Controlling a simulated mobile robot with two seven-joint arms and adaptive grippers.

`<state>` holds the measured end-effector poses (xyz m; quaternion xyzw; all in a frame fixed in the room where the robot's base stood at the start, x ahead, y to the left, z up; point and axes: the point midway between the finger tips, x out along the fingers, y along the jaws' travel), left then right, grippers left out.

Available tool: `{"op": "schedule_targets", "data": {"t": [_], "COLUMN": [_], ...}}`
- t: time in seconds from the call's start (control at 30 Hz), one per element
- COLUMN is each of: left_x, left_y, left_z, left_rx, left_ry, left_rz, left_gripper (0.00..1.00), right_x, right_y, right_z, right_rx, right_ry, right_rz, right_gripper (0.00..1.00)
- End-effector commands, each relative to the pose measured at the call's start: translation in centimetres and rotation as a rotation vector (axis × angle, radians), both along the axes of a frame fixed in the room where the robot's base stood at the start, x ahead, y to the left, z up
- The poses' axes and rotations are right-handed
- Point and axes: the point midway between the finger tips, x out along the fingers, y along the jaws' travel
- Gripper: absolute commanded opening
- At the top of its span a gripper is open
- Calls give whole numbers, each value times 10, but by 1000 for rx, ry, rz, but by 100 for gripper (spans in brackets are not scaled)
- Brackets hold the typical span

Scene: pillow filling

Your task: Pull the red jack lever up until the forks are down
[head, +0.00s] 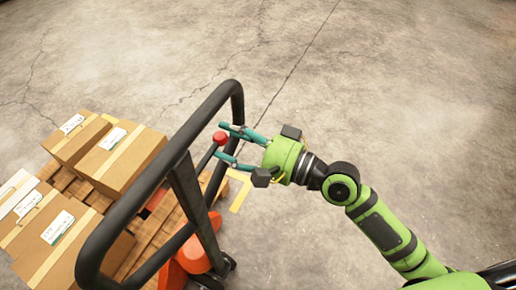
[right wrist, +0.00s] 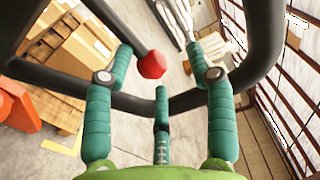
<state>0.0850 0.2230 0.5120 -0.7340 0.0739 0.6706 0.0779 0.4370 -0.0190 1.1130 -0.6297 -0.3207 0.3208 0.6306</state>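The red knob (head: 219,138) of the jack lever sits inside the black handle loop (head: 170,160). Its dark rod runs down and left from the knob. My right gripper (head: 222,142) reaches in from the right, with its teal fingers open on both sides of the knob. In the right wrist view the red knob (right wrist: 152,64) lies between the spread fingers of the gripper (right wrist: 160,62), nearer the left one. I cannot tell whether any finger touches it. The forks are hidden under the pallet. My left gripper is not in view.
A wooden pallet (head: 150,232) with several cardboard boxes (head: 120,158) stands at the left. The orange jack body (head: 193,255) is at the handle's foot. Wire racking (right wrist: 285,75) shows at the right of the wrist view. The concrete floor behind and right is clear.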

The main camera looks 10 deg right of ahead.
Motion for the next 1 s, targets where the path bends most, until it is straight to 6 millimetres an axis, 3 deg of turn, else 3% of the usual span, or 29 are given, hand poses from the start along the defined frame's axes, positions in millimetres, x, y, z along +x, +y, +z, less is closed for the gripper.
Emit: {"op": "schedule_targets", "data": {"t": [0.43, 1.0], "left_x": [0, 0], "left_y": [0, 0], "left_z": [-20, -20], "left_rx": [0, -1], "left_ry": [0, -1], "left_rz": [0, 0], "left_gripper": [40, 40], "right_x": [-30, -33], "right_y": [-42, -45], "right_z": [-3, 0], "right_rx": [-2, -2], "right_ry": [0, 0], "right_rz": [0, 0], "right_gripper": [55, 55]}}
